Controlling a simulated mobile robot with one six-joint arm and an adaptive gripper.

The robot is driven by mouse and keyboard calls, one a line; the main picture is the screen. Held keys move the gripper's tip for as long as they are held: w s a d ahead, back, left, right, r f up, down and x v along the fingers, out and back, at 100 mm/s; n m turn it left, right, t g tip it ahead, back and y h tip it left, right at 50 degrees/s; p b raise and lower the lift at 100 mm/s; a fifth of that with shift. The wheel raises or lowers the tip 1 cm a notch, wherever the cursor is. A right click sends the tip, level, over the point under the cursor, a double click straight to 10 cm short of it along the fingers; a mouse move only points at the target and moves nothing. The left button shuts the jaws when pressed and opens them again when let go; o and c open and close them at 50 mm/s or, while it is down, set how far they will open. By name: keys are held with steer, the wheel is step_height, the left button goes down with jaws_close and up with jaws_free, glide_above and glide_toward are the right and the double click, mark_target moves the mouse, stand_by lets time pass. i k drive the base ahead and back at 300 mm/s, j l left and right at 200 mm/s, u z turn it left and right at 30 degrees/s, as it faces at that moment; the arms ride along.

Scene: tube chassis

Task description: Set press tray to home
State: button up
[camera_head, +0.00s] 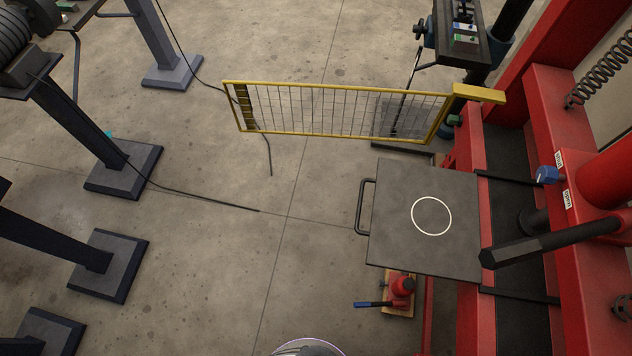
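The press tray (395,215) is a flat dark grey plate with a white ring (431,216) marked on it. A dark bar handle (361,206) is on its left edge. The tray sticks out to the left of the red press (487,140), with its right side at the press frame. Dark rails (515,180) run across the press bed to the right of the tray. My gripper is not in view. A small rounded piece shows at the bottom edge, and I cannot tell what it is.
A yellow mesh gate (340,133) stands behind the tray. A red jack with a blue handle (375,304) sits below the tray's front edge. A thick dark bar (550,243) juts over the press bed. Dark stands (125,170) and a cable lie left; the middle floor is clear.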

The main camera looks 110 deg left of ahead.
mark_target(425, 219)
steer(key=u, duration=3.1)
steer(key=i+j+u, duration=0.15)
steer(key=i+j, duration=0.25)
